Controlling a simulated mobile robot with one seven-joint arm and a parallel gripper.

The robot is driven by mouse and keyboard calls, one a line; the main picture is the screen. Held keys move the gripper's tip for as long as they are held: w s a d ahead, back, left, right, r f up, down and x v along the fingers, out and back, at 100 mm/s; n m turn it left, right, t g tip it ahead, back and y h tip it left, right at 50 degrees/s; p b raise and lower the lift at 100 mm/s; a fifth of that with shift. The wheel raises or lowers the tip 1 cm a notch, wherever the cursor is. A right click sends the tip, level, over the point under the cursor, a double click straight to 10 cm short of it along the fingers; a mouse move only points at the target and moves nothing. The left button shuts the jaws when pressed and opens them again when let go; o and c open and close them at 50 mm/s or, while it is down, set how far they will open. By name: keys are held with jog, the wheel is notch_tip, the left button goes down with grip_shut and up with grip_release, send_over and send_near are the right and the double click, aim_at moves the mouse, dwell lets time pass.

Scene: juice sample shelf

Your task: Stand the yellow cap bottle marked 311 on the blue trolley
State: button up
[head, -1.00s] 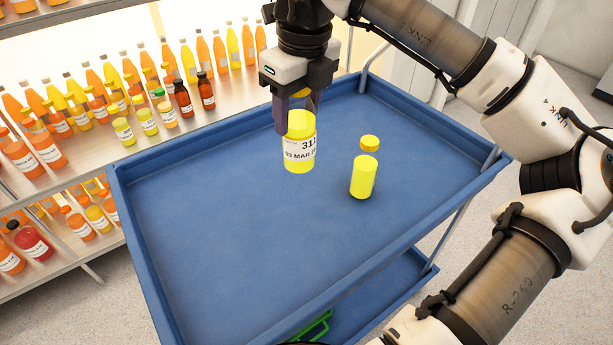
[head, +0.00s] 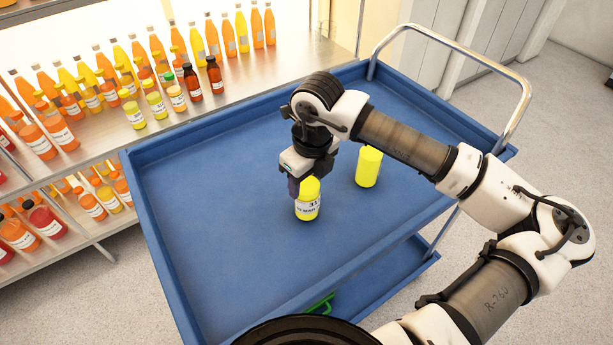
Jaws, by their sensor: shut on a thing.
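My gripper (head: 301,186) is shut on the yellow bottle (head: 308,204) near its top, over the middle of the blue trolley (head: 215,235). The bottle's white label shows 31 and MAR; the rest of the number is not readable now. The gripper hides its cap. The bottle is upright and low at the trolley's top tray. I cannot tell whether its base touches the tray.
A second yellow bottle (head: 368,168) stands on the tray to the right, its cap hidden behind my arm. A shelf (head: 190,118) with many juice bottles is at the left. The tray has raised rims and a metal handle (head: 515,80). Its left and front parts are clear.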

jog(key=shift+f, duration=0.25)
jog(key=shift+f, duration=0.15)
jog(key=o, duration=1.1)
jog(key=shift+o, duration=0.2)
jog(key=r, duration=0.4)
jog(key=r+b, duration=0.1)
jog(key=r, duration=0.3)
jog(key=s+d+r+b, duration=0.1)
jog(key=r, duration=0.3)
jog(key=shift+r, duration=0.15)
